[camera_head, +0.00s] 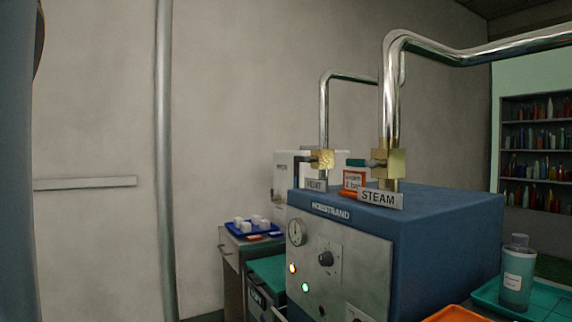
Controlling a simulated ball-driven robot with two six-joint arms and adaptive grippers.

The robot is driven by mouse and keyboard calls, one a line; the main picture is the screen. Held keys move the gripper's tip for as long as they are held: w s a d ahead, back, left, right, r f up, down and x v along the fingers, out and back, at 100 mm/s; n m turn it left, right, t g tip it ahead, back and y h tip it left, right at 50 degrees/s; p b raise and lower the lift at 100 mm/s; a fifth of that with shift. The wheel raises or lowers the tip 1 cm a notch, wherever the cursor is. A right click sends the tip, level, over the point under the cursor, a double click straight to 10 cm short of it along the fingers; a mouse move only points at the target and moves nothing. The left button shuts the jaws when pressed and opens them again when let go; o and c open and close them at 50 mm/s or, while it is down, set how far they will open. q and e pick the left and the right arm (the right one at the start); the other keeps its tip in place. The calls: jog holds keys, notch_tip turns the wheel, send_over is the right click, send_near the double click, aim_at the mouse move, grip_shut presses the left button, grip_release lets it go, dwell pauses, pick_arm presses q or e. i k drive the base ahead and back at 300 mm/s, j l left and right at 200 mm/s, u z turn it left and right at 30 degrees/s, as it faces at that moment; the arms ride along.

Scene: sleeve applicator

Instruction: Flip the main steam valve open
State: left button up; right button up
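The steam valve (396,164) is a brass block on the thick chrome pipe that rises from the top of the blue machine, right of centre. A small dark green handle (356,162) appears to stick out to its left. A plate reading STEAM (379,199) stands just in front of the valve's foot. A second brass valve (322,159) sits on a thinner pipe to the left, behind a plate that seems to read VENT (314,184). Neither of my grippers is in view.
The blue machine (450,225) has a grey front panel with a gauge (296,232), a knob (326,259) and lit lamps. A bottle (517,275) stands on a teal tray (547,299) at right. A blue tray (240,233) with white pieces lies at left.

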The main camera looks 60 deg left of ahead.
aim_at(373, 163)
jog(key=u, duration=1.35)
jog(key=i+j, duration=0.15)
jog(key=j, duration=0.2)
jog(key=i+j+u, duration=0.1)
jog(key=j, duration=0.25)
